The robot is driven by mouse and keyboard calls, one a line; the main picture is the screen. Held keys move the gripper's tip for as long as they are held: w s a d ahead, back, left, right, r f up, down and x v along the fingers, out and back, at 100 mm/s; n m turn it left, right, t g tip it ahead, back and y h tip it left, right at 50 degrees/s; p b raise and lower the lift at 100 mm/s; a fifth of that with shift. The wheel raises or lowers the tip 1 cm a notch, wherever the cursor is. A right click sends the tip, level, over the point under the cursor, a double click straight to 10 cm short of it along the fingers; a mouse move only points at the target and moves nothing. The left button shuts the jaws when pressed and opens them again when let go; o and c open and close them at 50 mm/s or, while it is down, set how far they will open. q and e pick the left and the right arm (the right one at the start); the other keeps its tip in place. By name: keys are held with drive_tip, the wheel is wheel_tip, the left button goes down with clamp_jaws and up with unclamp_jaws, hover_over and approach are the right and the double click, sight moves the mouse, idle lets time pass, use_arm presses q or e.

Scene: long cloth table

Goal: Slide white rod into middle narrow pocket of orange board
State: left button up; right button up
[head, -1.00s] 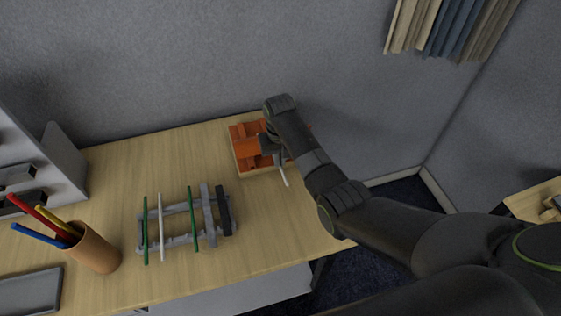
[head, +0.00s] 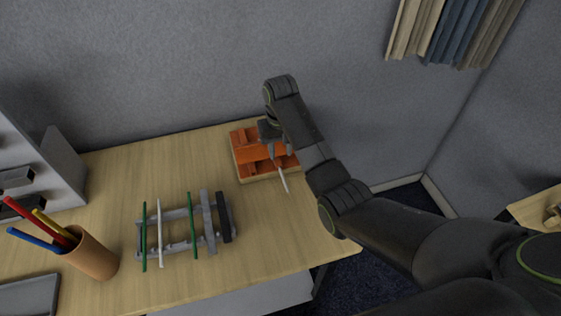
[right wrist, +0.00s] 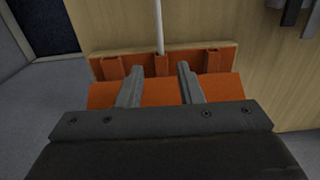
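The orange board (head: 240,168) sits at the back right of the table, with pale wooden sides. A white rod (head: 283,181) sticks out of its near side. In the right wrist view the rod (right wrist: 158,25) runs to the middle narrow pocket (right wrist: 161,66) of the board; its end is hidden there, so I cannot tell how deep it sits. My right gripper (head: 272,150) is above the board. Its fingers (right wrist: 158,84) are apart with only orange surface between them, and the rod lies beyond the tips. My left gripper is out of view.
A grey rack (head: 180,213) holds green rods, another white rod (head: 159,232) and dark bars. A cup (head: 92,256) of coloured pencils, a grey tray (head: 30,294) and a shelf unit (head: 50,165) stand left. Bare table lies between rack and board.

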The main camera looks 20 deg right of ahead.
wheel_tip(320, 180, up, 11)
drive_tip(key=p, duration=0.7)
drive_tip(key=shift+f, duration=0.1)
